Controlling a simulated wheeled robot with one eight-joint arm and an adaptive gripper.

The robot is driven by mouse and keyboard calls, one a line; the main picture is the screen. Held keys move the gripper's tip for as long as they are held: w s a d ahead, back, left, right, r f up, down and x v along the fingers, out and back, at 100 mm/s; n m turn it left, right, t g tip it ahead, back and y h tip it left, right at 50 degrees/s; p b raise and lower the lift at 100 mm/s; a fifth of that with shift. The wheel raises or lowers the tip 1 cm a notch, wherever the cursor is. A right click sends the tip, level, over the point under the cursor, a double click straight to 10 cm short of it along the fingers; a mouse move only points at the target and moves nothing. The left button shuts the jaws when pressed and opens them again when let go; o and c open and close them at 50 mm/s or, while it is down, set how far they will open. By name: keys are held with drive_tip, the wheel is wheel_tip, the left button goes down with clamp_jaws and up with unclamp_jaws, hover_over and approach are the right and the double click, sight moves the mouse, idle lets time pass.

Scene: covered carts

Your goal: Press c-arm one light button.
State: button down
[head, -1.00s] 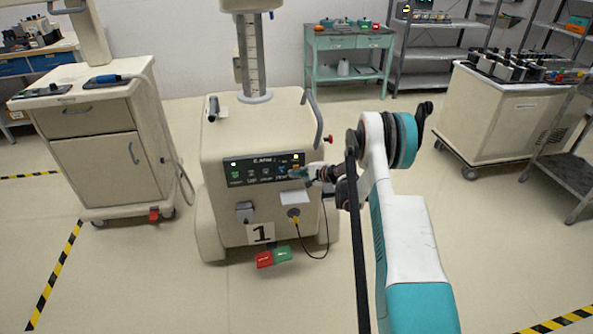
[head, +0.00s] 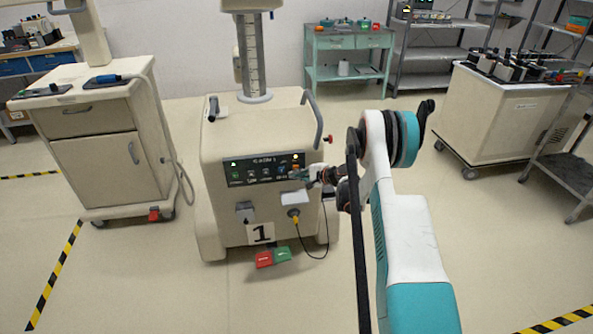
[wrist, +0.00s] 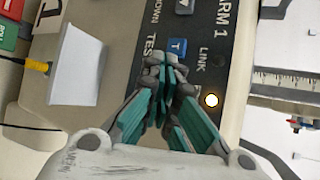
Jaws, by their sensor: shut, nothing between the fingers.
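The c-arm cart (head: 215,145), a beige unit marked 1, stands in the middle of the head view. My gripper (head: 292,174) is shut and empty at the panel's right part. In the wrist view the fingertips (wrist: 171,64) are together over the panel, beside the blue T button (wrist: 177,48) labelled TEST. The fingers hide the panel below that button. Contact cannot be told. No light label is readable.
A white card (wrist: 76,68) and a yellow plug (wrist: 38,66) are on the cart front. Red and green pedals (head: 272,257) lie below. Another cart (head: 95,140) stands left; floor between is clear.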

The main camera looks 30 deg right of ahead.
drive_tip(key=s+a, duration=0.1)
drive_tip(key=s, duration=0.4)
drive_tip(key=shift+s+a, duration=0.35)
drive_tip(key=shift+s, duration=0.05)
idle(0.3)
